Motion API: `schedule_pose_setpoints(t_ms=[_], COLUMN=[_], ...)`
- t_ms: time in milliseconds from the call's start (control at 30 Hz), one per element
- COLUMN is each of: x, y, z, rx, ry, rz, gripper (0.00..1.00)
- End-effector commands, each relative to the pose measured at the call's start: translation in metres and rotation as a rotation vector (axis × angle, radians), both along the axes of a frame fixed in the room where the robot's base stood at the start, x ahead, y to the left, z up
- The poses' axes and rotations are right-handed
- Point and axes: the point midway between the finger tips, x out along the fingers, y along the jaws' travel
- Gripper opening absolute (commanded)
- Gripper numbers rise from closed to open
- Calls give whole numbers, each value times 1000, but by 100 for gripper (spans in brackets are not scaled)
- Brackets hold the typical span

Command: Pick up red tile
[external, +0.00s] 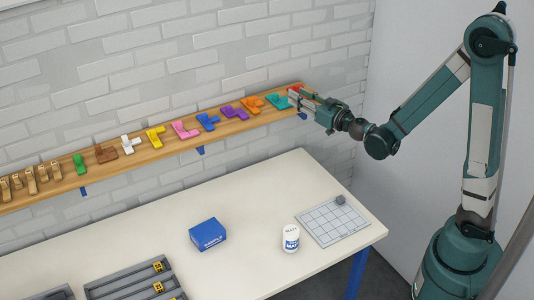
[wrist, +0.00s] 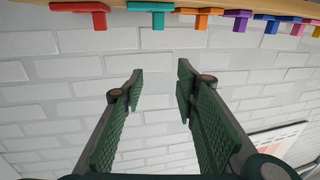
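The red tile (external: 295,89) is at the right end of the wooden wall shelf (external: 173,144), partly hidden by my gripper in the external view. In the wrist view the red tile (wrist: 84,12) is at the top left, against the shelf edge. My gripper (external: 297,98) is at the right end of the shelf, close to the red tile. In the wrist view my gripper (wrist: 160,75) is open, with only brick wall seen between its fingers. The red tile is outside the fingers, up and to the left there.
A teal tile (external: 279,101) is beside the red one, then orange (external: 252,102), purple (external: 234,112) and several more along the shelf. The table below holds a blue box (external: 208,234), a white can (external: 291,238), a grid mat (external: 333,222) and a grey rack (external: 125,285).

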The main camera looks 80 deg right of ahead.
Motion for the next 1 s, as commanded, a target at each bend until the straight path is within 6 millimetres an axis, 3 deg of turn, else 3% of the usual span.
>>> schedule_pose_setpoints(t_ms=[33,200,400,1000], x=[-5,-23,-37,-36], y=[-16,-57,-83,-92], z=[-10,-35,-55,-58], rx=[0,2,6,6], ry=[-2,0,7,9], rz=[-32,-128,-192,-206], gripper=[30,30,30,30])
